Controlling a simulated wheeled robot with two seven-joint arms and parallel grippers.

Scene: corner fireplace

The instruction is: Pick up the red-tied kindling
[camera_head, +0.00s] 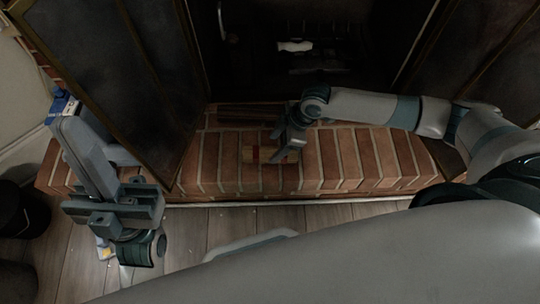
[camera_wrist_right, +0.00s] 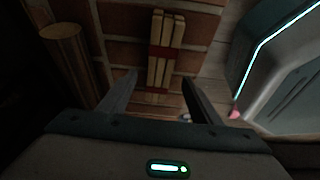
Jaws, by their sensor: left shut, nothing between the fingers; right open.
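The red-tied kindling is a small bundle of pale sticks with a red band. The near end of the bundle is dim. My left gripper (camera_head: 70,125) is shut and empty at the far left, away from the bundle.
A dark log (camera_head: 250,112) lies behind the bundle; a log also shows in the right wrist view (camera_wrist_right: 66,48). The brick hearth (camera_head: 345,165) is bare to the right. Dark glass door panels (camera_head: 150,85) flank the firebox. Wooden floor (camera_head: 215,225) lies in front.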

